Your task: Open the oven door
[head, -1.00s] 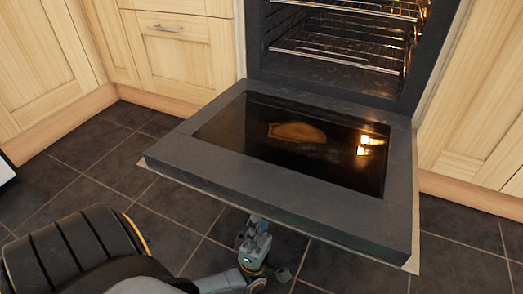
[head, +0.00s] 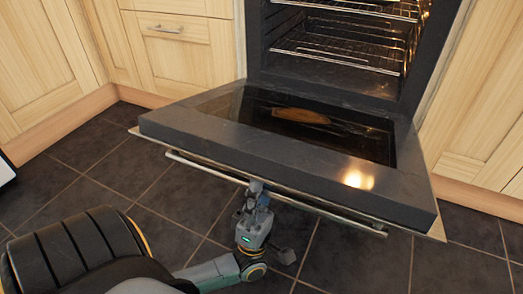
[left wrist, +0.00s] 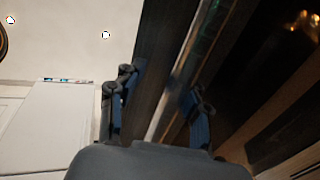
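The oven door (head: 180,128) is hinged at its bottom and hangs well open, tilted a little up from flat, its dark glass facing up. A long metal handle bar (head: 320,209) runs along its outer front edge. My left gripper (head: 257,188) is at the middle of this bar, below the door edge. In the left wrist view my left gripper's fingers (left wrist: 160,108) stand apart, with a thin light bar running between them; contact cannot be told. The oven cavity (head: 335,60) is lit and shows wire racks. My right gripper is not in view.
Wooden cabinets flank the oven, with a drawer front (head: 180,27) at the left and a panel (head: 475,130) at the right. The dark tiled floor (head: 110,165) is clear to the left of the door.

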